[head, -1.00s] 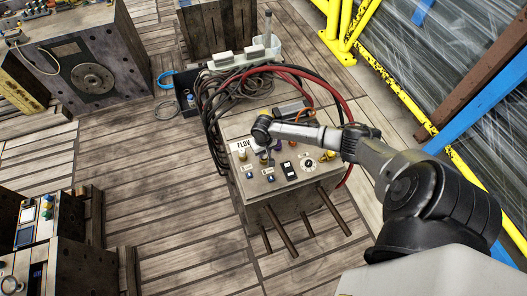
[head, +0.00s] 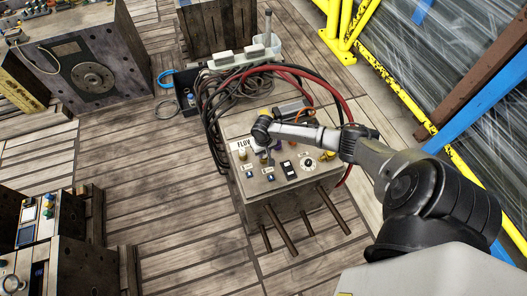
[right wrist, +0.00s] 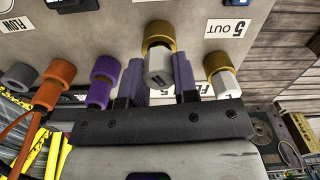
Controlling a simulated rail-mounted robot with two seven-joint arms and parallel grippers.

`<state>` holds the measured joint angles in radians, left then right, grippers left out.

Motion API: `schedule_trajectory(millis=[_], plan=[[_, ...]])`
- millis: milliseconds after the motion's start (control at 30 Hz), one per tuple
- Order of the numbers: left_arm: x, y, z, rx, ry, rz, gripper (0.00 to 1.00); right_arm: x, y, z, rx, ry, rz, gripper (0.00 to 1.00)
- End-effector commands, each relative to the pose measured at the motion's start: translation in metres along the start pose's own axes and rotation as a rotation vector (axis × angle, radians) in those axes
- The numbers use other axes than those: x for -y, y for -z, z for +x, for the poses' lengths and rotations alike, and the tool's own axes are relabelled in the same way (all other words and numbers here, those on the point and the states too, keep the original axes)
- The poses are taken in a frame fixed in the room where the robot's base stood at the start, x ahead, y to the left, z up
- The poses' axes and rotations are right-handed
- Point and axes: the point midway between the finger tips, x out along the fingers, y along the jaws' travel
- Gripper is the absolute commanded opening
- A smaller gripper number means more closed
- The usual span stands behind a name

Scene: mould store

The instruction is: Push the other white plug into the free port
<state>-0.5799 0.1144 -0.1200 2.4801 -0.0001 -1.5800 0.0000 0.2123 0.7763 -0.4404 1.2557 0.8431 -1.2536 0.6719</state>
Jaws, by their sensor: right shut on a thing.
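My right gripper (right wrist: 158,84) is shut on a white plug (right wrist: 158,66), with a finger on each side of it. The plug lines up with a gold-ringed port (right wrist: 158,36) on the panel; I cannot tell how deep it sits. Another white plug (right wrist: 226,84) is at a second gold ring (right wrist: 217,62) to the right. In the head view my right gripper (head: 264,148) is small, over the grey connection box (head: 263,192), and the held plug cannot be made out. My left gripper is not in view.
Purple (right wrist: 106,67) and orange (right wrist: 61,70) fittings sit close to the left of my gripper. Black and red hoses (head: 300,75) arch behind the box. Bars (head: 281,230) stick out from its front. A yellow rail (head: 385,80) stands to the right.

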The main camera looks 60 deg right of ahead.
Motion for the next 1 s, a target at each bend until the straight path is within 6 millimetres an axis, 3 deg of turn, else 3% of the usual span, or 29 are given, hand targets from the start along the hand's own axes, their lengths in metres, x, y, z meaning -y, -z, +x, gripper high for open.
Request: schedule_trajectory(millis=[867, 900, 1000], plan=[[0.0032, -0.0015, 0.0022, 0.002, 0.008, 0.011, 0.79, -0.0002, 0.0000, 0.0084, 0.000, 0.000, 0.000, 0.04], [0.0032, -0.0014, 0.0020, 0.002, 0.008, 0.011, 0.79, -0.0002, 0.0000, 0.0081, 0.000, 0.000, 0.000, 0.00], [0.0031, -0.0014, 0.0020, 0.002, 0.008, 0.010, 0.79, -0.0002, 0.0001, 0.0079, 0.000, 0.000, 0.000, 0.00]])
